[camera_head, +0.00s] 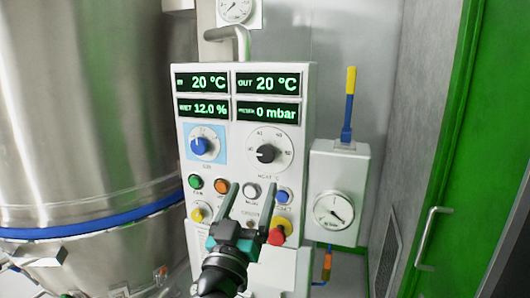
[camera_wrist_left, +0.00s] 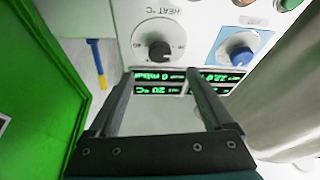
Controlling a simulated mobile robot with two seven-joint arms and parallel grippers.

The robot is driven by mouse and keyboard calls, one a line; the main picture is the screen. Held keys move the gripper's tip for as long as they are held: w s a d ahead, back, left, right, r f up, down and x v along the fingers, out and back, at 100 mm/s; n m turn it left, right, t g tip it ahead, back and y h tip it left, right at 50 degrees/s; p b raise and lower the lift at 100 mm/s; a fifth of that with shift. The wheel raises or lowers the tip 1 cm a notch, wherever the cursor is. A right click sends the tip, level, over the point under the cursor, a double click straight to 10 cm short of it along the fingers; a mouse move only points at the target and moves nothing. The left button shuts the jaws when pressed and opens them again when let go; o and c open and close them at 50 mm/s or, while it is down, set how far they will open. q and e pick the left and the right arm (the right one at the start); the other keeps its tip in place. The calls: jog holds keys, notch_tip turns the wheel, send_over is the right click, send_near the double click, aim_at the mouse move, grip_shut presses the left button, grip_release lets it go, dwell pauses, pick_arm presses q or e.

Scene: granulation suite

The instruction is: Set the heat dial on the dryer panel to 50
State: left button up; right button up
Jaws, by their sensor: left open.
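The heat dial (camera_head: 266,153) is a black knob on a round white scale at the right of the white dryer panel (camera_head: 308,85). Its pointer seems to face left; the scale numbers are too small to read surely. The heat dial also shows upside down in the left wrist view (camera_wrist_left: 158,48), with the label HEAT °C. My left gripper (camera_head: 253,188) is open and empty, its fingers below the dial in front of the button row. In the left wrist view its fingertips (camera_wrist_left: 158,74) lie apart, with the dial beyond them, untouched. My right gripper is not in view.
A blue knob (camera_head: 200,146) sits left of the dial. Displays (camera_head: 268,83) above read 20 °C, 12.0 % and 0 mbar. Several buttons and a red mushroom knob (camera_head: 277,235) are below. A steel vessel (camera_head: 80,110) stands left; a box with a blue-yellow lever (camera_head: 348,105) stands right.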

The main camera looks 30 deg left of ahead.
aim_at(265, 157)
pick_arm(q)
jog(key=p+x, duration=0.2)
jog(key=x, duration=0.7)
jog(key=shift+p, duration=0.4)
jog(key=shift+w+a+r, duration=0.15)
jog(key=shift+w+r, duration=0.1)
jog(key=shift+w, duration=0.4)
jog(key=shift+c, duration=0.3)
grip_shut()
